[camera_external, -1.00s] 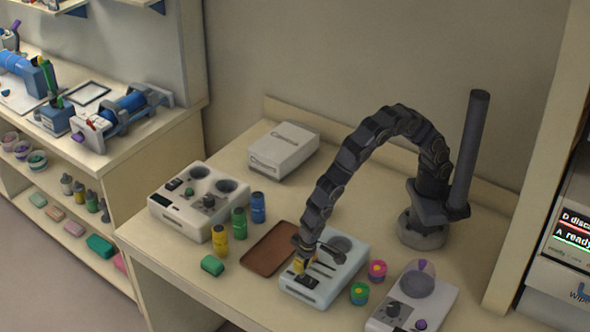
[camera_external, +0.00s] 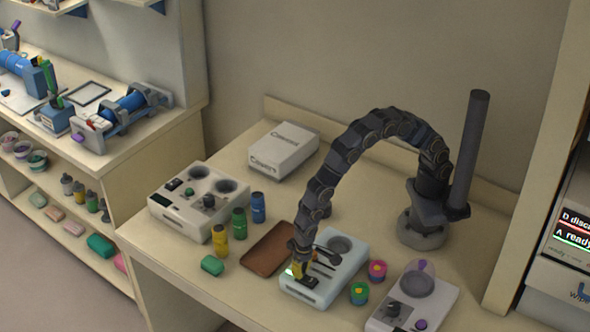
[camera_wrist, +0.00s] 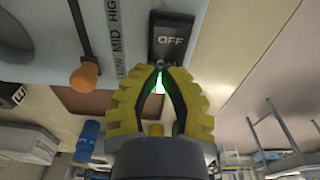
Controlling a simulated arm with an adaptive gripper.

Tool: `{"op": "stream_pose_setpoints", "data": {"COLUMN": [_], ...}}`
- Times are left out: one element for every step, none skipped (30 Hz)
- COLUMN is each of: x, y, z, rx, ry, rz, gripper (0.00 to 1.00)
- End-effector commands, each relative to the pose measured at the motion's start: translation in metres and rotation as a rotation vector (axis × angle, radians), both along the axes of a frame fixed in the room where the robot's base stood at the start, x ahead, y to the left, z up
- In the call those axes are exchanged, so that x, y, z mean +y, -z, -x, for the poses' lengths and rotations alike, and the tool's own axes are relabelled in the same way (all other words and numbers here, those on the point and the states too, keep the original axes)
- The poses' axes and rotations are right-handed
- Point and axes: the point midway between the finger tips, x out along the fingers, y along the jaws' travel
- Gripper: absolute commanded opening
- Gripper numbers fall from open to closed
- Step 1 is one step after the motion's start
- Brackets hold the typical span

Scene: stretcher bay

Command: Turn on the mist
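The pale blue mist unit (camera_external: 325,290) stands at the front of the bench, with a round grey recess at its back. In the wrist view its panel (camera_wrist: 60,50) carries a slot with an orange knob (camera_wrist: 84,76), beside the words LOW, MID and HIGH. A dark rocker switch (camera_wrist: 170,38) is marked OFF. My gripper (camera_external: 304,279) reaches down to the unit's front. In the wrist view its yellow fingertips (camera_wrist: 160,70) meet, empty, at the switch's near edge; contact is unclear. A green glow shows between the fingers.
A brown tray (camera_external: 268,249) lies left of the unit. Yellow, green and blue bottles (camera_external: 239,223) and a white control box (camera_external: 165,209) stand farther left. Small pink and green jars (camera_external: 377,270) and another white device (camera_external: 437,307) stand close on the right. A white carton (camera_external: 284,150) is behind.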

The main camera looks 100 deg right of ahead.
Motion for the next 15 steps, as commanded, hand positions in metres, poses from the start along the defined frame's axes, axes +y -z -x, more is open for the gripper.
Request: {"op": "stream_pose_setpoints", "data": {"x": [0.000, 0.000, 0.000, 0.000, 0.000, 0.000, 0.000, 0.000, 0.000, 0.000, 0.000, 0.000, 0.000, 0.000, 0.000], "y": [-0.001, -0.001, -0.002, -0.003, -0.004, -0.006, -0.007, -0.009, -0.011, -0.012, -0.013, -0.015, -0.015, -0.016, -0.016], "z": [0.000, 0.000, 0.000, 0.000, -0.001, -0.001, -0.001, -0.001, -0.001, -0.001, -0.001, -0.001, -0.001, -0.001, 0.000], "rx": [0.000, -0.001, -0.001, -0.001, -0.002, -0.003, -0.003, -0.004, -0.004, -0.004, -0.004, -0.003, -0.002, -0.002, -0.002], "ry": [0.000, 0.000, 0.000, 0.000, 0.000, 0.001, 0.001, 0.001, 0.001, 0.001, 0.001, 0.001, 0.001, 0.001, 0.001], "rz": [0.000, 0.000, 0.000, 0.000, -0.001, 0.000, 0.000, -0.001, -0.001, -0.001, -0.001, -0.001, -0.001, -0.001, -0.001], "gripper": [0.00, 0.00, 0.00, 0.00, 0.00, 0.00, 0.00, 0.00, 0.00, 0.00, 0.00, 0.00, 0.00, 0.00, 0.00]}}
